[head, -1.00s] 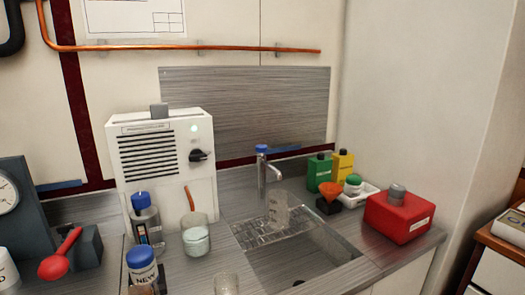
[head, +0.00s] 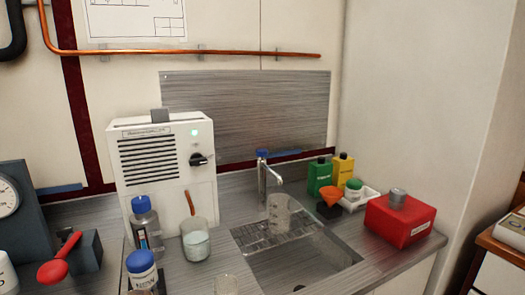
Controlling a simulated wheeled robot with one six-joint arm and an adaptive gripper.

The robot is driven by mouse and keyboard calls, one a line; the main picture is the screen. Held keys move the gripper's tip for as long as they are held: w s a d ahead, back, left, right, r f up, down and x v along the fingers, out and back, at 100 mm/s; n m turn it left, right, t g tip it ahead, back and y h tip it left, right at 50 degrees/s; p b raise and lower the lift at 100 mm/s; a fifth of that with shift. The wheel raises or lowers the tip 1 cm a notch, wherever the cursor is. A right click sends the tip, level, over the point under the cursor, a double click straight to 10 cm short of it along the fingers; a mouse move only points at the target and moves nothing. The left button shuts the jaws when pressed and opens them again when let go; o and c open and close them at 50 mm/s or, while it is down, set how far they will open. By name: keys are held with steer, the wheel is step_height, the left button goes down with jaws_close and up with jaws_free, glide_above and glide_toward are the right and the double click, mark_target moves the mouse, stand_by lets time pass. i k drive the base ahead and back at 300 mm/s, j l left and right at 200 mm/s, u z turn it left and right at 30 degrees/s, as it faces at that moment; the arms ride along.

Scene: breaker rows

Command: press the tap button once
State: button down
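The tap (head: 263,176) stands behind the sink, a metal post with a short spout leaning to the right. Its blue button (head: 262,154) sits on top of the post. A clear beaker (head: 280,212) stands under the spout on the metal drain grid (head: 258,238). Nothing touches the button in the head view. My gripper is not in view.
The sink basin (head: 305,262) lies in front of the tap. A white box (head: 165,165) with a knob and a glass jar (head: 195,240) stand to the left. Green (head: 319,176) and yellow (head: 343,170) bottles and a red box (head: 398,220) stand to the right.

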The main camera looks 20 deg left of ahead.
mark_target(261, 153)
steer(key=u, duration=2.05)
steer(key=l, duration=0.65)
steer(key=i+l, duration=0.15)
steer(key=l, duration=0.5)
